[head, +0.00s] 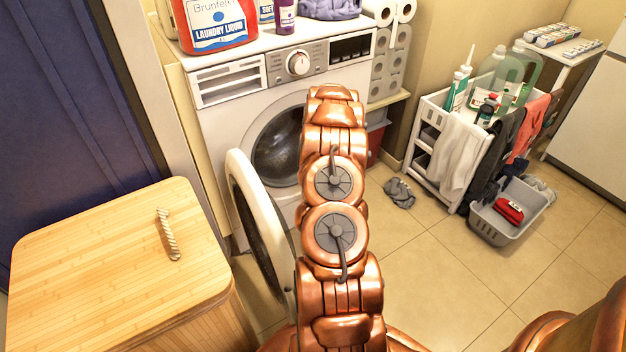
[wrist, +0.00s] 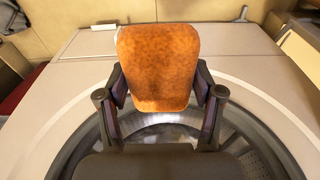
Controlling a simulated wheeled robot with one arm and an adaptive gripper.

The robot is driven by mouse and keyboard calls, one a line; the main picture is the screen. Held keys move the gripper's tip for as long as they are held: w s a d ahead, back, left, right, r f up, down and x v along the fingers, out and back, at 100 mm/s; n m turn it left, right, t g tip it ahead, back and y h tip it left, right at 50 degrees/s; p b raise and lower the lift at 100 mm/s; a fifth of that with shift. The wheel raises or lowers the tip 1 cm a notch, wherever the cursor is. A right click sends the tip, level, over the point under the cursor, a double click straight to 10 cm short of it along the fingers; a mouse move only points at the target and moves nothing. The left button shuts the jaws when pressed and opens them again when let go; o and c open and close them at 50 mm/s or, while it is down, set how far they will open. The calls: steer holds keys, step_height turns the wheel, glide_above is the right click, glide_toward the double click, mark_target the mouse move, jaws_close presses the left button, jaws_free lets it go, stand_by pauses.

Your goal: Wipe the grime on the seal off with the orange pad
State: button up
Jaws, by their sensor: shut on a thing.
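In the wrist view my gripper (wrist: 160,92) is shut on the orange pad (wrist: 158,62), which sits between its two dark fingers. The pad is in front of the washer's round opening, and the grey seal ring (wrist: 85,145) shows below and around the fingers. I cannot make out the grime on the seal. In the head view the washer (head: 228,85) stands with its door (head: 240,190) swung open to the left. My arm hides the right part of the opening, the gripper and the pad there.
A wooden-lidded hamper (head: 90,260) stands at the left. A white cart (head: 440,135) with bottles and cloths and a grey basket (head: 495,235) stand at the right. A grey cloth (head: 399,193) lies on the tiled floor.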

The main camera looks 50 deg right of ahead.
steer(key=shift+s+a, duration=0.25)
steer(key=shift+s, duration=0.5)
steer(key=shift+s+a, duration=0.25)
steer(key=shift+s, duration=0.5)
steer(key=shift+s+a, duration=0.25)
steer(key=shift+s, duration=0.5)
steer(key=shift+r, duration=0.1)
